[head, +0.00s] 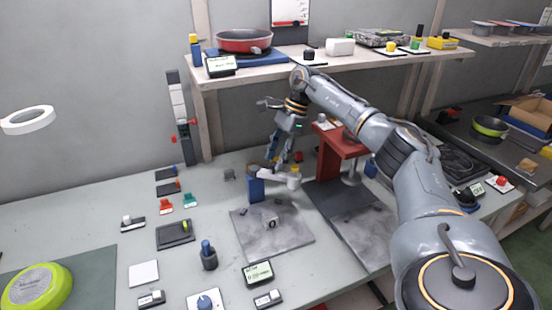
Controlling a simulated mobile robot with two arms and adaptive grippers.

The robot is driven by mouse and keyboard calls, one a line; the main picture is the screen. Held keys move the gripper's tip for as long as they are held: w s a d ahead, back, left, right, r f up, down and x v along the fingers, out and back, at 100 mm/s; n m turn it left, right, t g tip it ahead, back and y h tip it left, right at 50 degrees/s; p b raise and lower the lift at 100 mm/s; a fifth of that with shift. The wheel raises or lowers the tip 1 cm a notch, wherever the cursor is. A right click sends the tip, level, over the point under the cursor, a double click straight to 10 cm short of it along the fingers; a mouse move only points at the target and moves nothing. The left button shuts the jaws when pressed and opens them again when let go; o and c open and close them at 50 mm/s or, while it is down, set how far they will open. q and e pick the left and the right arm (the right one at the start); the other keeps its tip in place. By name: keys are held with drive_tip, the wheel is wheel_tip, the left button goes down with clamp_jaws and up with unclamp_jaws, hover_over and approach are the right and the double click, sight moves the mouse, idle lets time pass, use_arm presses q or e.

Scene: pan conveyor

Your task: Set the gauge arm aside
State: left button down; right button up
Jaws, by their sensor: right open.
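What looks like the gauge arm (275,178) is a light grey bar beside a blue block (256,189), at the back edge of a grey plate (288,240). A small yellow piece (295,168) shows at the bar's right end. My right gripper (272,163) is open, pointing down just above and behind the bar. Whether its fingers touch the bar I cannot tell. My left gripper is not in view.
A red stand (335,150) is close on the right. A display (258,272) and a dark holder (209,257) stand in front. A shelf (340,59) with a red pan (244,40) hangs behind.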

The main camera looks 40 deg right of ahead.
drive_tip(key=v, duration=0.6)
drive_tip(key=shift+d+r, duration=0.2)
drive_tip(key=shift+r, duration=0.1)
drive_tip(key=shift+s, duration=0.1)
drive_tip(key=shift+c, duration=0.5)
